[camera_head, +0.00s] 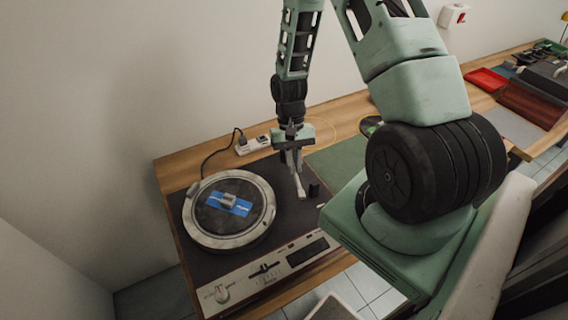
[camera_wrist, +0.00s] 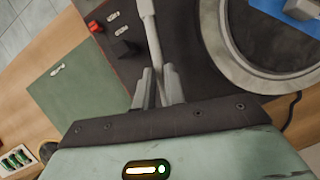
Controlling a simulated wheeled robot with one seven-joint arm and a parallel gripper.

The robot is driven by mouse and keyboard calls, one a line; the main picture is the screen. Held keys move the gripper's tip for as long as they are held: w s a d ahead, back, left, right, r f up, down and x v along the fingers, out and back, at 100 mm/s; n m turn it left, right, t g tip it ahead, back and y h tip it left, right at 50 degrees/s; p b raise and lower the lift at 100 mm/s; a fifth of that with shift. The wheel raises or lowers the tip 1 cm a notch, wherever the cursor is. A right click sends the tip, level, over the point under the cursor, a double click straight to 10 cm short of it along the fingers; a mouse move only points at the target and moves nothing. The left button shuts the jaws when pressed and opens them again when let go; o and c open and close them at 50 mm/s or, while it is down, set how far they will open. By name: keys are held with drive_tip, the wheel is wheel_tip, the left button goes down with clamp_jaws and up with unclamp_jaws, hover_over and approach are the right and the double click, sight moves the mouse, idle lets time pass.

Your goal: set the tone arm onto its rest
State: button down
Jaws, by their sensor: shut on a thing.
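The turntable (camera_head: 290,215) stands on the wooden bench with a round platter (camera_head: 190,232) on its left. The pale tone arm (camera_head: 299,186) lies to the right of the platter; in the wrist view its tube (camera_wrist: 151,30) runs down between my fingers. My gripper (camera_head: 293,158) points down from above and is shut on the tone arm; its fingertips (camera_wrist: 158,78) show on both sides of the tube. A small dark post (camera_head: 314,190) stands just right of the tone arm, and a dark block (camera_wrist: 126,49) shows beside it in the wrist view. I cannot tell which part is the rest.
A blue label (camera_head: 229,204) with a small metal piece lies on the platter. A white power strip (camera_head: 252,145) with a cable is behind the turntable. A green mat (camera_head: 338,160) lies to its right. A red tray (camera_head: 485,80) and other items stand farther right.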

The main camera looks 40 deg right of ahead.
drive_tip(key=shift+s+d+n+h, duration=0.2)
drive_tip(key=shift+d+n+h, duration=0.05)
drive_tip(key=shift+d+n, duration=0.3)
drive_tip(key=shift+s+d+n+h, duration=0.25)
drive_tip(key=shift+d+n, duration=0.25)
drive_tip(key=shift+n, duration=0.15)
drive_tip(key=shift+s+d+n+h, duration=0.2)
drive_tip(key=shift+d+n, duration=0.3)
drive_tip(key=shift+n, duration=0.1)
drive_tip(key=c, duration=1.5)
unclamp_jaws()
drive_tip(key=shift+d, duration=0.1)
drive_tip(key=shift+o, duration=0.2)
drive_tip(key=shift+r, duration=0.1)
drive_tip(key=b+v, duration=0.3)
drive_tip(key=v, duration=1.4)
drive_tip(key=shift+w, duration=0.45)
